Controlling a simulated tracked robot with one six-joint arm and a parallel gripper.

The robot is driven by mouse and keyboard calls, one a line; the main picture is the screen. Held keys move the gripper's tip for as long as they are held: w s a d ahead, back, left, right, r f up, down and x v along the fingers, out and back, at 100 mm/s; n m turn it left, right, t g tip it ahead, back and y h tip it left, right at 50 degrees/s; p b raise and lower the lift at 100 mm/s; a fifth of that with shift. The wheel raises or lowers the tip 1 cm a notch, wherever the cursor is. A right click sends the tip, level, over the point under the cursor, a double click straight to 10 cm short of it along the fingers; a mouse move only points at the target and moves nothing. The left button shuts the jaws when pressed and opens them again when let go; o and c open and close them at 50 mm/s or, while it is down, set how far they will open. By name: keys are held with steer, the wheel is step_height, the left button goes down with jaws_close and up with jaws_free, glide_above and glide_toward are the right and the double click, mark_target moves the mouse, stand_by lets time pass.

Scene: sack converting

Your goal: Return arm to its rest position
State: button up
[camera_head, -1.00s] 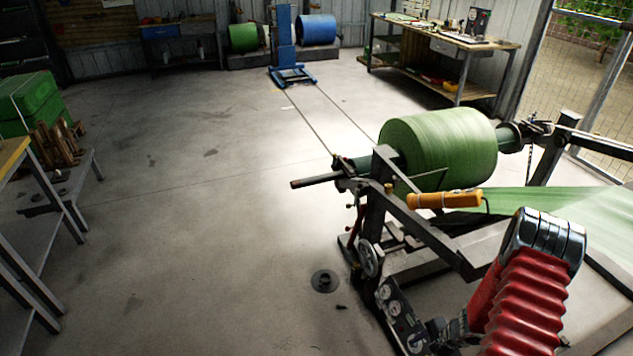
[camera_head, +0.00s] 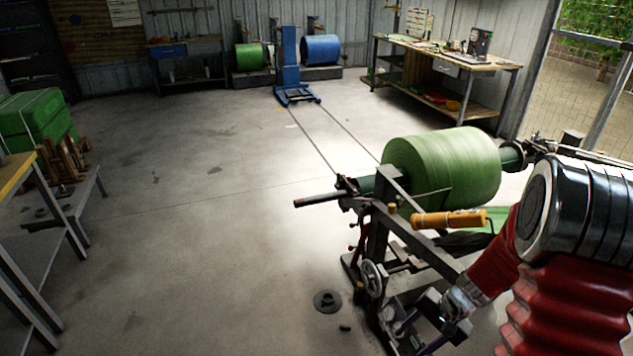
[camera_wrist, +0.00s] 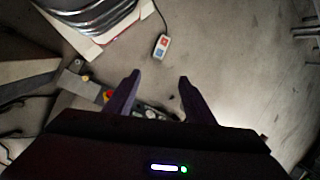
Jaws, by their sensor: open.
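My arm, with red bellows sleeves and a dark ringed joint, fills the lower right of the head view. My gripper (camera_head: 421,335) is low at the bottom edge there, over the front of the unwind stand (camera_head: 378,235). In the wrist view its two dark purple fingers (camera_wrist: 157,92) are spread apart with nothing between them.
A hand control (camera_wrist: 162,46) on a cable lies beyond the fingertips in the wrist view. A round dark weight (camera_head: 327,301) is on the floor beside the stand. A steel table (camera_head: 35,225) is at left, a workbench (camera_head: 450,67) at back right. The middle floor is clear.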

steer(key=s+a+r+n+t+h, duration=0.1)
steer(key=s+a+r+n, duration=0.2)
steer(key=r, duration=0.7)
steer(key=s+a+r+n+t+h, duration=0.2)
steer(key=s+r, duration=0.4)
steer(key=r, duration=0.5)
steer(key=s+a+r+n+t+h, duration=0.1)
steer(key=s+a+r+n+t, duration=0.1)
steer(key=r, duration=0.8)
steer(key=s+a+n, duration=0.1)
steer(key=s+a, duration=0.1)
steer(key=shift+s+r+n, duration=0.2)
steer(key=shift+s+n, duration=0.2)
steer(key=shift+s, duration=0.1)
stand_by(0.9)
